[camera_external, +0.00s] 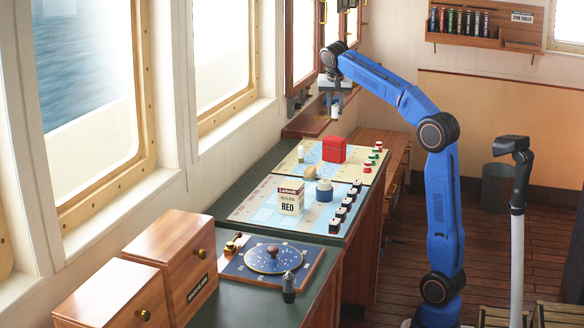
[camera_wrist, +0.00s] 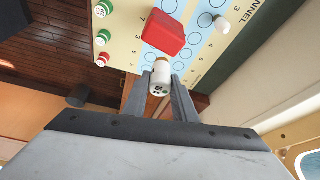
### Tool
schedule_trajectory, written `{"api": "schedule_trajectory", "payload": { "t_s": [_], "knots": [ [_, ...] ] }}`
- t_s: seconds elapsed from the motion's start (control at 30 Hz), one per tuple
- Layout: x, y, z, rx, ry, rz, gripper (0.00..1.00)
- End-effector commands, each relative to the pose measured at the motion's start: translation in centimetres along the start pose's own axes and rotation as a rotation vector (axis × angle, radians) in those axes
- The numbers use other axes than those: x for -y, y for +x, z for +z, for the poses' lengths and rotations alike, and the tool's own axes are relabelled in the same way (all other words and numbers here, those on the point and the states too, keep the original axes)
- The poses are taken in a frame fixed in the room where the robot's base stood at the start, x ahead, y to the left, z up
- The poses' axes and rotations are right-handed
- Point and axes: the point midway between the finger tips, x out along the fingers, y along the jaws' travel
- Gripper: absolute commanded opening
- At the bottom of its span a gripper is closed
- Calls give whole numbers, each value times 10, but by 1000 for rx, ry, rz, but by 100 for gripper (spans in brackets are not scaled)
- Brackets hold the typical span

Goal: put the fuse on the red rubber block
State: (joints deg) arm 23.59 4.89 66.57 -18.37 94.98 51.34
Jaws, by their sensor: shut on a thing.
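The fuse (camera_wrist: 160,77), a small white cylinder with a brownish band, is between the fingertips of my gripper (camera_wrist: 160,88) in the wrist view. My gripper (camera_external: 334,104) is shut on it and points down; in the external view the fuse (camera_external: 334,113) hangs below the fingers. The red rubber block (camera_external: 334,150) sits on the far, cream-coloured board. It also shows in the wrist view (camera_wrist: 164,34), just beyond the fuse. The fuse is in the air above and apart from the block.
A white piece (camera_external: 301,153) stands left of the block, and a tan piece (camera_external: 310,173) lies in front. Red and green buttons (camera_external: 372,155) line the board's right edge. A nearer board holds a "RED" box (camera_external: 290,198) and a blue round piece (camera_external: 324,191). Windows line the left.

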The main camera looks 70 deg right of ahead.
Motion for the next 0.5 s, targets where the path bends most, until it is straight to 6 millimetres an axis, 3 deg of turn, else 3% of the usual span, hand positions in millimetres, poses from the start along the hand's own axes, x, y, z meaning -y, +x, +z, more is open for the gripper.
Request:
{"api": "schedule_trajectory", "payload": {
  "t_s": [0.1, 0.5],
  "knots": [
    [-1, 17, 8, 1, -1, 1, 3],
    [0, 54, 23, 0, -1, 0, 3]
  ]
}}
